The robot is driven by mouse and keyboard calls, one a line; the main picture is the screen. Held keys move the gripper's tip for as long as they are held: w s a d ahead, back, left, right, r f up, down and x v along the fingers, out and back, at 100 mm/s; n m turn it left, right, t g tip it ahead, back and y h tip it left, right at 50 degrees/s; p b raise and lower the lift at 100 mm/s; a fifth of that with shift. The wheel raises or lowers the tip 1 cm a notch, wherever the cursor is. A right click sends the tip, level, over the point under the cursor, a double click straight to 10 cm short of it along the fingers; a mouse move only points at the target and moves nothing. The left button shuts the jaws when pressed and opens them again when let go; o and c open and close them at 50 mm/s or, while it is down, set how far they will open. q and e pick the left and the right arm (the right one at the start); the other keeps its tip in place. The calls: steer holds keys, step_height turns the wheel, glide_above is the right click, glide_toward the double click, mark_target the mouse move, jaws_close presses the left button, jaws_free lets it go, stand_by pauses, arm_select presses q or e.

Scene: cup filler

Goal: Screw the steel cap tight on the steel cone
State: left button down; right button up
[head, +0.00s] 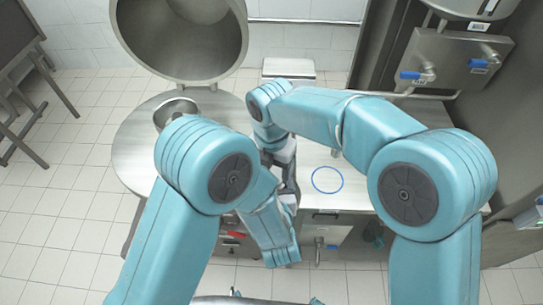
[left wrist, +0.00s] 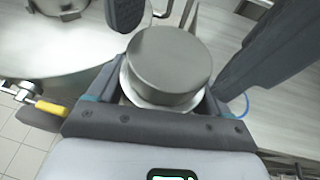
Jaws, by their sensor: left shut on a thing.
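A round steel cap (left wrist: 169,60) shows close up in the left wrist view. It sits over a wider pale round rim (left wrist: 135,96), which seems to be the steel cone; the cone's body is hidden. My left gripper (left wrist: 162,100) is shut on the cone, below the cap. How far the cap is threaded on cannot be seen. In the head view my arms meet near the middle, and cap and cone are hidden there. My right gripper (head: 287,180) is a dark shape close to the left one; its fingers cannot be made out clearly. Dark parts flank the cap in the wrist view.
A blue ring (head: 327,192) marks the steel counter (head: 350,200) at right. Blue-handled taps (head: 417,76) are at upper right.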

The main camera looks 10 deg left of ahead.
steer(key=shift+f, duration=0.75)
steer(key=c, duration=0.7)
steer(key=o, duration=1)
steer(key=shift+r, duration=2.3)
steer(key=shift+o, duration=1.3)
